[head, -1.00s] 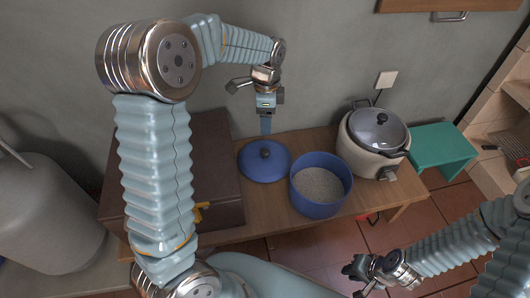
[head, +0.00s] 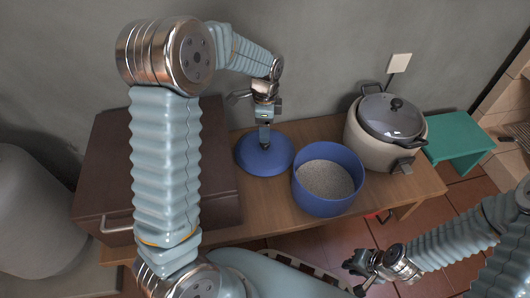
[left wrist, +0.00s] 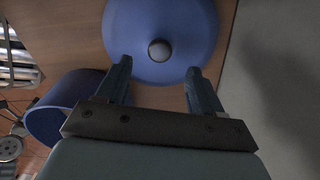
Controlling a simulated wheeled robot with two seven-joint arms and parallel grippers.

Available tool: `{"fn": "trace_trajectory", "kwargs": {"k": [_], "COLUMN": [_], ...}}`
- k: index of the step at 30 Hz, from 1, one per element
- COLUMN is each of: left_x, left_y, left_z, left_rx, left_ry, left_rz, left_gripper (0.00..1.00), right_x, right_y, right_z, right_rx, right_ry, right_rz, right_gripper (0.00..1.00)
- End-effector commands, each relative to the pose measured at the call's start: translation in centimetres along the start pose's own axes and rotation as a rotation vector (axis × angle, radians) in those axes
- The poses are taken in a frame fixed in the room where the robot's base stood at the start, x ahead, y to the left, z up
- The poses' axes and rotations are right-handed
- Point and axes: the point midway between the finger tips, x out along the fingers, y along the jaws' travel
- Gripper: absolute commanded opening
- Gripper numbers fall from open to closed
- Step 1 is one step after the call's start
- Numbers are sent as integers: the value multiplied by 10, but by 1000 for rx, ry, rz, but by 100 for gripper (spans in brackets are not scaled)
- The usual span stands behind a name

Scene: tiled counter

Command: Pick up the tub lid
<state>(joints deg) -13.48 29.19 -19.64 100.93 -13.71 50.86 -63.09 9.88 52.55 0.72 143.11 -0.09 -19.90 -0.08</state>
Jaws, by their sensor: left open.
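The tub lid (head: 263,158) is a blue disc with a dark round knob, lying flat on the wooden table. In the left wrist view the lid (left wrist: 180,30) is at the top, its knob (left wrist: 159,50) between and just beyond the fingertips. My left gripper (head: 265,141) is directly above the lid and points down. In the left wrist view its two fingers (left wrist: 159,75) are open with nothing held between them. The blue tub (head: 328,206), filled with grainy grey stuff, stands right of the lid. My right gripper (head: 362,277) is low at the right, away from the table; its jaws are too small to judge.
A cooker with a glass lid (head: 385,143) stands right of the tub. A dark brown box (head: 110,160) fills the table's left side. A green stool (head: 462,142) is beyond the right end. The wall (head: 320,60) is close behind. The tub also shows in the left wrist view (left wrist: 50,125).

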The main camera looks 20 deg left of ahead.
Motion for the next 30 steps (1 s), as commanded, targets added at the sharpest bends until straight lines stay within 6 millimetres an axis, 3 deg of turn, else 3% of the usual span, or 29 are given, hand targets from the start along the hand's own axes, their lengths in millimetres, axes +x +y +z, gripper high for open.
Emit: {"fn": "trace_trajectory", "kwargs": {"k": [5,13,21,30], "left_x": [12,54,58,58], "left_y": [0,0,0,0], "left_z": [0,2,2,1], "left_rx": [-1,-1,-1,-1], "left_ry": [0,-1,0,0], "left_rz": [0,2,-2,-1], "left_gripper": [67,67,67,21], "right_x": [4,18,17,17], "right_y": [2,7,7,7], "right_z": [0,-1,-1,-1], "right_rx": [0,1,1,1], "right_ry": [1,4,5,5], "right_rz": [0,0,1,0], "right_gripper": [18,18,18,18]}}
